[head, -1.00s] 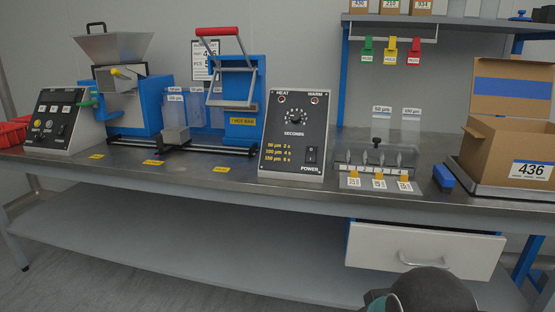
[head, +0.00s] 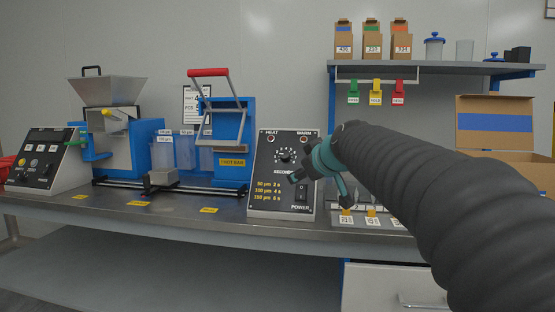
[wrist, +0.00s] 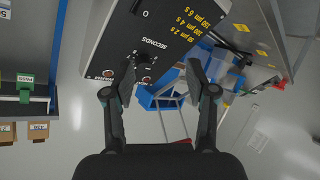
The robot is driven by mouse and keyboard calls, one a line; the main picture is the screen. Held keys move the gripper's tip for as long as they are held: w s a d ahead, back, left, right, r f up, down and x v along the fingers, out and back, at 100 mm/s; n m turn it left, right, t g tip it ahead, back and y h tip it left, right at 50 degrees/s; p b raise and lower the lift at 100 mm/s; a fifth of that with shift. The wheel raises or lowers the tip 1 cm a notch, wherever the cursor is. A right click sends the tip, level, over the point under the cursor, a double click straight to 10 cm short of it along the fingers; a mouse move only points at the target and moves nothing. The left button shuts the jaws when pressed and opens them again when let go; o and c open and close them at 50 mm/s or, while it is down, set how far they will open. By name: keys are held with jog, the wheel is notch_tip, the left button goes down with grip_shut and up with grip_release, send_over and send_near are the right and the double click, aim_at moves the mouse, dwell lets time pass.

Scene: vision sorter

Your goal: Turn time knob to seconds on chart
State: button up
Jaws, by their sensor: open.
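The black control panel (head: 275,198) stands tilted on the bench. Its round time knob (head: 285,155) sits in a dial marked SECONDS, below the HEAT and WARM lamps. My gripper (head: 318,170) is open and in front of the panel's right side, close to the knob. In the wrist view the panel is upside down, and the knob (wrist: 145,80) lies between the spread fingers (wrist: 153,82), beyond their tips. Whether a finger touches it I cannot tell. The knob's exact setting is too small to read.
The blue hot bar sealer (head: 230,150) with a red handle stands left of the panel. A power switch (head: 301,193) is low on the panel. My arm hides part of the pouch rack (head: 352,219) and the cardboard box (head: 495,120) stands at the right.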

aim_at(285, 154)
notch_tip(285, 154, up, 6)
jog(key=n+t, duration=0.2)
jog(key=n, duration=0.2)
jog(key=x, duration=0.4)
jog(key=p+x, duration=0.1)
jog(key=x, duration=0.4)
jog(key=p+x, duration=0.1)
jog(key=x, duration=0.4)
jog(key=shift+w+d+f, duration=0.15)
jog(key=shift+f, duration=0.2)
grip_shut()
